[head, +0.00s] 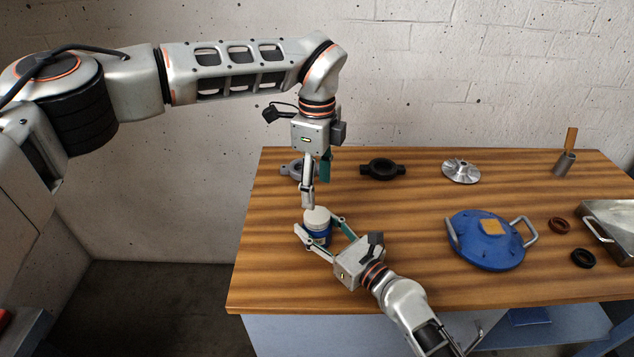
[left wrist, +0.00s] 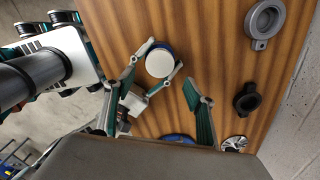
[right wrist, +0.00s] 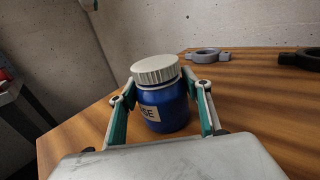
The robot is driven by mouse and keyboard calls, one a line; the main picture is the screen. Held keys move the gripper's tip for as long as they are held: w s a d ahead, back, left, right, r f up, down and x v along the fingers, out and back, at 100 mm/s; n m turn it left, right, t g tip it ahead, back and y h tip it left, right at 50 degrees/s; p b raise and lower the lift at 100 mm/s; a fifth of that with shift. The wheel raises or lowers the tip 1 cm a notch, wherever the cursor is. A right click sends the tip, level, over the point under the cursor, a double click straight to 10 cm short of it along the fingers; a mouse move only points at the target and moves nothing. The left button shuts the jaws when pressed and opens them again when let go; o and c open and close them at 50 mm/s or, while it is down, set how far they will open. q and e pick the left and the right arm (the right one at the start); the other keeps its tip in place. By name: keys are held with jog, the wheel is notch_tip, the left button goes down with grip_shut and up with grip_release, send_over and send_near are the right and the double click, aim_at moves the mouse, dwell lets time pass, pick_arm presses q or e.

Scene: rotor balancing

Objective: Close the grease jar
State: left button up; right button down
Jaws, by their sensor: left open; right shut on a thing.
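The grease jar (head: 318,236) is a blue jar standing upright near the left side of the table. It also shows in the right wrist view (right wrist: 172,115), with part of a pale label visible. Its white ribbed lid (right wrist: 156,69) sits on the mouth; I cannot tell whether it is screwed tight. The lid also shows from above in the left wrist view (left wrist: 160,64). My right gripper (head: 317,226) is shut on the jar's body, one finger on each side. My left gripper (head: 316,188) is open and empty, pointing down just above and behind the lid, apart from it.
A grey ring part (head: 292,170) and a black ring part (head: 383,169) lie behind the jar. A metal impeller (head: 461,171), a blue cover with handles (head: 486,243), two small rings and a metal tray (head: 600,209) are to the right. The table between is clear.

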aim_at(317, 215)
pick_arm(q)
jog(key=shift+f, duration=3.9)
